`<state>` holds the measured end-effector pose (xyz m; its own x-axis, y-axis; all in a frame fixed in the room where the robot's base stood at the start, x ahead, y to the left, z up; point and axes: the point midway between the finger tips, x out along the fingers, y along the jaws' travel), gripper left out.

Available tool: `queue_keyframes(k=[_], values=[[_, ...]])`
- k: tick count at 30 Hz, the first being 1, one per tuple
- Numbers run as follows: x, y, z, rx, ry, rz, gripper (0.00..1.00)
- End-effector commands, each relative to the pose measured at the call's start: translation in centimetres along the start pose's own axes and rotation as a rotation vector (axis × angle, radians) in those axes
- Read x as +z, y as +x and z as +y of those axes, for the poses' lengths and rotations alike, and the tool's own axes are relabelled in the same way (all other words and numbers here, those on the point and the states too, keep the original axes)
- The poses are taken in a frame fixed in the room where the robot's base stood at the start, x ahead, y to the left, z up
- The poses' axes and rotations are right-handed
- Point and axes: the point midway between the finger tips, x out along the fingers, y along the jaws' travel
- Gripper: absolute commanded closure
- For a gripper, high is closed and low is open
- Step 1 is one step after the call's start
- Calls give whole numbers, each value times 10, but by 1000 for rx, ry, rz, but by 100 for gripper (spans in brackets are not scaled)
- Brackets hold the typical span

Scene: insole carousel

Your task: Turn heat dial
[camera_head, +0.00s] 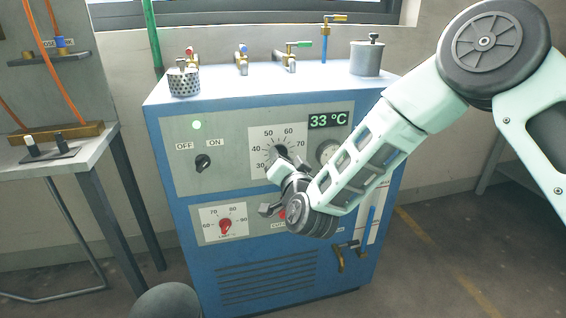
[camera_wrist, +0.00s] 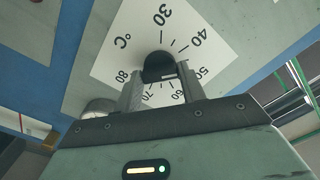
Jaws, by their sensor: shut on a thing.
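The heat dial is a black knob (camera_wrist: 158,66) on a white scale plate (camera_wrist: 105,58) marked in °C, with 30, 40, 50, 70 and 80 readable in the wrist view. In the head view the plate (camera_head: 257,142) is on the upper front panel, and my gripper partly covers it. My gripper (camera_wrist: 158,85) is shut on the knob, with one finger on each side of it. The display (camera_head: 328,120) reads 33 °C in green. The knob's pointer mark is hard to read.
An OFF/ON switch (camera_head: 203,163) sits left of the dial under a lit green lamp (camera_head: 197,125). A smaller plate with a red knob (camera_head: 225,226) is below. A round gauge (camera_head: 328,152) is right of the dial. Valves and a metal pot (camera_head: 366,60) stand on top.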

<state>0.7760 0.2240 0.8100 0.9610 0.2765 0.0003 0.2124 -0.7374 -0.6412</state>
Motion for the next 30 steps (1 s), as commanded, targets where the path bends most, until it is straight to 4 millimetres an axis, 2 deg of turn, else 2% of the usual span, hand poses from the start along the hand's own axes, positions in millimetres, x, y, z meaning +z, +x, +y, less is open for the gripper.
queue_keyframes(k=[11, 12, 14, 24, 26, 30], values=[[0, 0, 1, 2, 3, -1, 83], [0, 0, 1, 2, 2, -1, 52], [0, 0, 1, 2, 2, -1, 38], [0, -3, 0, 1, 2, -1, 38], [0, -8, 0, 0, 2, -1, 38], [0, -30, 0, 0, 1, -4, 38]])
